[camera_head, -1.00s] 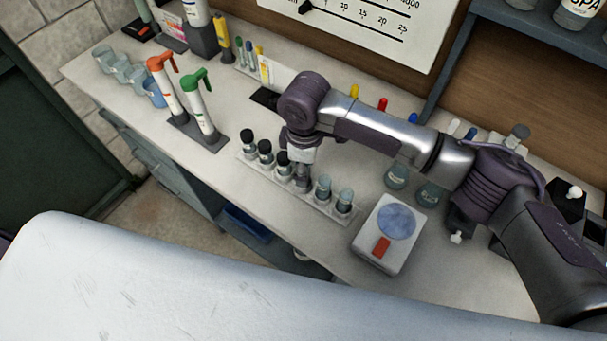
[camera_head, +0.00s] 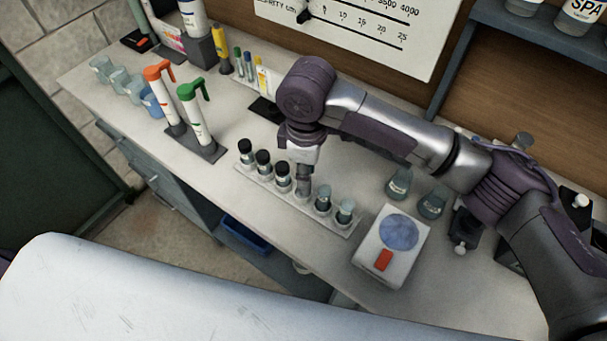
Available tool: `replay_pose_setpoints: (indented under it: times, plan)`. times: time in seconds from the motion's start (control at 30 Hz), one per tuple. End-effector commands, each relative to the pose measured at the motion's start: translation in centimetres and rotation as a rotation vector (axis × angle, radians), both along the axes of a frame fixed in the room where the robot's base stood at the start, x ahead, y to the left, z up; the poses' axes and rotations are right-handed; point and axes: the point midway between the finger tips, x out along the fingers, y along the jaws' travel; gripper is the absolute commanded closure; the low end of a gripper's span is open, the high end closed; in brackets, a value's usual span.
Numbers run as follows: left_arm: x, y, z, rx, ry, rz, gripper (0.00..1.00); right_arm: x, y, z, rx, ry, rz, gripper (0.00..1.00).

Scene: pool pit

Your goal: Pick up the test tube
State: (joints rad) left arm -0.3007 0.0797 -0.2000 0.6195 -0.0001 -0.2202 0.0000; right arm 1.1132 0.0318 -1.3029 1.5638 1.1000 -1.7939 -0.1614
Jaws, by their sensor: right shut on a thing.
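A white rack (camera_head: 262,181) on the bench holds a row of small tubes. Several at its left have black caps, such as the capped tube (camera_head: 263,162). Two tubes at its right end, one of them this open-looking tube (camera_head: 345,211), show no black cap. My right gripper (camera_head: 303,187) points down into the row between the capped and uncapped tubes. It is shut on a test tube there, which the fingers mostly hide. I cannot tell whether that tube is clear of the rack. My left gripper is not in view.
A scale (camera_head: 391,250) stands right of the rack, with glass flasks (camera_head: 432,205) behind it. An orange-topped pipette (camera_head: 165,95) and a green-topped one (camera_head: 196,115) stand at the left, near several beakers (camera_head: 118,78). The bench's front edge is close to the rack.

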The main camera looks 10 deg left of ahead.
Motion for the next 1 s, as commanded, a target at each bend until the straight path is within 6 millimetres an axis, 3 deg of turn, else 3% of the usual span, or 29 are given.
replay_pose_setpoints:
  times: [0.5, 0.7, 1.0]
  plan:
    - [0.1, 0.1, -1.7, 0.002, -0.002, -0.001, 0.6, -7.3, -4.2, 5.1, 0.002, -0.004, 0.0, 0.96]
    - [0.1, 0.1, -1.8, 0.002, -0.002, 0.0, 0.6, -8.4, -4.9, 5.9, 0.0, -0.002, -0.001, 0.96]
    - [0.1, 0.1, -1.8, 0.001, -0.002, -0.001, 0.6, -8.5, -4.9, 6.0, 0.0, -0.001, -0.002, 0.96]
